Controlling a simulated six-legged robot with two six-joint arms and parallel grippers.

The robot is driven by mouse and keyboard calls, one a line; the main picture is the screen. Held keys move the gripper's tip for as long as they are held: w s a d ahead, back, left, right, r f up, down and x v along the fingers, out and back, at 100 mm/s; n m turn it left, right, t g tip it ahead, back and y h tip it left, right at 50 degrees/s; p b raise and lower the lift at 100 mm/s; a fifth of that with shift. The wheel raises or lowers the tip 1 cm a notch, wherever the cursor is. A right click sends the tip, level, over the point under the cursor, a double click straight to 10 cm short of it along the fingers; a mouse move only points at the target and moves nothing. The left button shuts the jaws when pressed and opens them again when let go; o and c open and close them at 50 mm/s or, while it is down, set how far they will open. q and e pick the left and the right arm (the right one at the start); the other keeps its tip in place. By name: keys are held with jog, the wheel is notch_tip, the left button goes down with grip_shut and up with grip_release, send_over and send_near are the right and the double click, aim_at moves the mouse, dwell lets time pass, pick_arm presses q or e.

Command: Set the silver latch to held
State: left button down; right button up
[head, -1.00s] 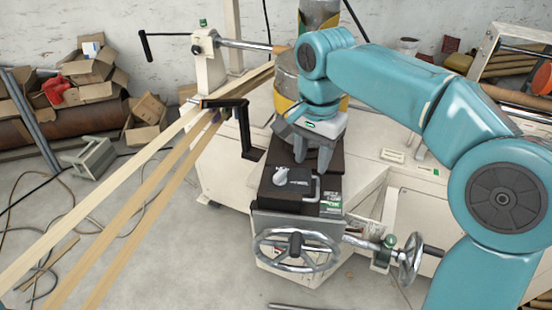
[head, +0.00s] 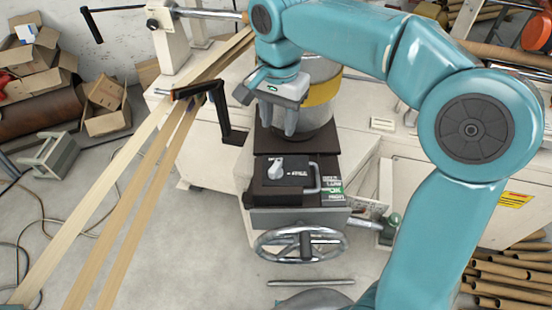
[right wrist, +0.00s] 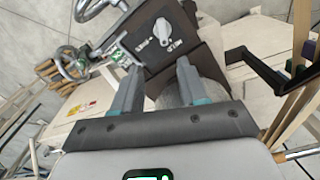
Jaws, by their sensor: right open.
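A silver turn-piece (head: 276,168), which looks like the latch, sits on a black plate (head: 296,176) with white lettering too small to read. It also shows in the right wrist view (right wrist: 163,30), beyond my fingertips. A silver bar handle (head: 316,177) stands at the plate's right side; it shows in the right wrist view too (right wrist: 122,50). My right gripper (head: 278,120) is open and empty, fingers pointing down, behind the plate in the head view. In the right wrist view its spread fingertips (right wrist: 158,66) are apart from the turn-piece. My left gripper is out of view.
A handwheel (head: 301,244) is in front of the black plate. A black crank arm (head: 218,105) is to the left, beside long wooden strips (head: 125,190). A grey and yellow drum (head: 322,98) stands behind my gripper. Space above the plate is clear.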

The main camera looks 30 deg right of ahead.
send_over(276, 166)
jog(key=f, duration=0.6)
jog(key=shift+w+a+f, duration=0.2)
jog(key=shift+w+f, duration=0.1)
jog(key=shift+f, duration=0.05)
jog(key=f, duration=0.1)
jog(key=s+f, duration=0.1)
jog(key=f, duration=0.3)
jog(key=shift+s+d, duration=0.15)
jog(key=shift+d, duration=0.25)
jog(key=shift+w+a+f, duration=0.15)
jog(key=shift+w+f, duration=0.1)
jog(key=shift+f, duration=0.3)
jog(key=shift+w+a+f, duration=0.15)
jog(key=shift+w+f, duration=0.05)
jog(key=shift+f, duration=0.35)
jog(key=shift+w+f, duration=0.15)
jog(key=shift+f, duration=0.15)
jog(key=shift+d, duration=0.1)
jog(key=shift+s+d, duration=0.1)
jog(key=shift+s, duration=0.3)
jog(key=shift+w+a, duration=0.2)
jog(key=shift+w, duration=0.1)
jog(key=c, duration=0.7)
jog(key=shift+s+d, duration=0.1)
jog(key=shift+d, duration=0.05)
grip_shut()
